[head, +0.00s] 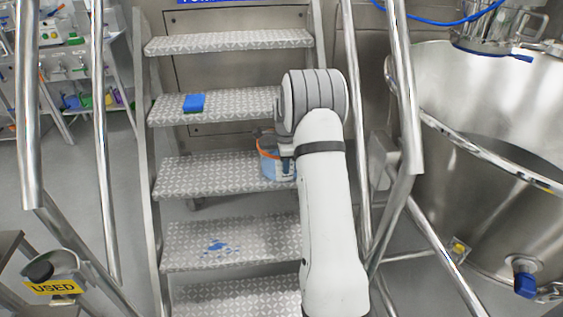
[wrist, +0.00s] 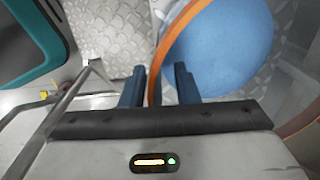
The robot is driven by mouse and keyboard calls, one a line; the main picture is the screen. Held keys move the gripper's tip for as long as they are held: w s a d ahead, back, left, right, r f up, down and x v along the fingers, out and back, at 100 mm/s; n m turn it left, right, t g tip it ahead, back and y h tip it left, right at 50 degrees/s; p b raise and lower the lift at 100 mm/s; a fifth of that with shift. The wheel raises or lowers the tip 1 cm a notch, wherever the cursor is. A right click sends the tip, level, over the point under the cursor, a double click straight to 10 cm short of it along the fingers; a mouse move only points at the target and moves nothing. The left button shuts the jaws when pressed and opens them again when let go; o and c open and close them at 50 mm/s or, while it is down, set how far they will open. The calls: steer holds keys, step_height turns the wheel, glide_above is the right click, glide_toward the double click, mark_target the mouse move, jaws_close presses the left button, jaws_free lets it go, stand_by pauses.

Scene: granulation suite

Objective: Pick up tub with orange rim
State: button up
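The tub with orange rim (head: 268,162) stands on the middle step of the metal stairs in the head view, its right side hidden behind my arm. In the wrist view the tub (wrist: 222,45) shows a round blue inside and an orange rim. My gripper (wrist: 158,75) is open. Its two dark blue fingers sit on either side of the rim, one outside the tub and one over the inside. A gap shows between the rim and each finger. The fingertips are hidden in the head view.
A blue sponge-like block (head: 194,102) lies on the step above. A blue spill (head: 220,247) marks a lower step. Metal handrails (head: 403,90) flank the stairs. A large steel vessel (head: 480,190) stands at right, and a container labelled USED (head: 54,288) at lower left.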

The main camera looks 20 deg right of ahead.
steer(key=shift+c, duration=0.6)
jaws_close()
stand_by(0.8)
